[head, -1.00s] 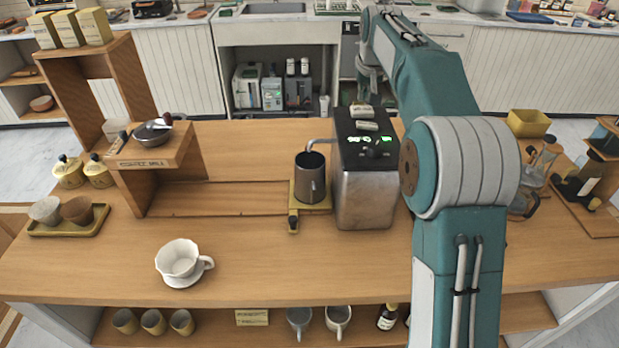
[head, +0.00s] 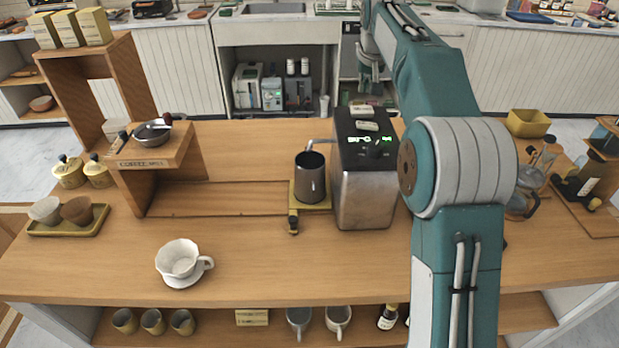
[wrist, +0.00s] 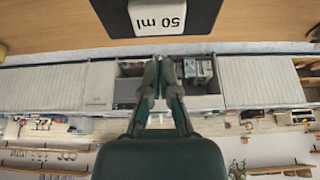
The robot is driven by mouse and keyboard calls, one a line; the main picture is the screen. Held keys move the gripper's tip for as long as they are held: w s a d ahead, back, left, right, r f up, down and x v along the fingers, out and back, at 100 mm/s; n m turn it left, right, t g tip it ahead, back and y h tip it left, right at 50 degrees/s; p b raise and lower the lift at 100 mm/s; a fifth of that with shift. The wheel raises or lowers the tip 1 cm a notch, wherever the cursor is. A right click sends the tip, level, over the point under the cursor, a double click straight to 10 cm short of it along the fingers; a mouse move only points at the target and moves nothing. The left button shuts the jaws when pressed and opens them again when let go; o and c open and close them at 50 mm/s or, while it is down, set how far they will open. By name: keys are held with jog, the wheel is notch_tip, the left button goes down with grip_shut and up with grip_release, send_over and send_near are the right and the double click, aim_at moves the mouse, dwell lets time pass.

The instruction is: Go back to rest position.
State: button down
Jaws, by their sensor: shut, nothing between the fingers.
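My gripper (wrist: 160,68) is shut and empty in the wrist view, its two fingers meeting near the middle of the picture. In the head view my gripper (head: 369,78) is small, beyond and above the dark coffee machine, partly hidden by my own arm. A label reading "50 ml" (wrist: 157,17) sits on the dark machine top at the upper edge of the wrist view. The fingertips appear apart from it. The coffee machine (head: 362,195) stands on the counter with its green display lit.
A dark metal jug (head: 310,177) stands left of the machine. A white dripper cup (head: 180,258) sits at the front left. A glass pot (head: 522,204) is to the right. The front middle of the counter (head: 290,270) is clear.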

jog(key=shift+r, duration=1.35)
jog(key=shift+s+r, duration=0.2)
jog(key=shift+s, duration=0.1)
jog(key=s+r, duration=0.3)
jog(key=s, duration=1.8)
jog(key=s+f, duration=0.6)
jog(key=s, duration=0.4)
jog(key=s+f+t, duration=0.1)
jog(key=s+f, duration=0.6)
jog(key=s, duration=0.4)
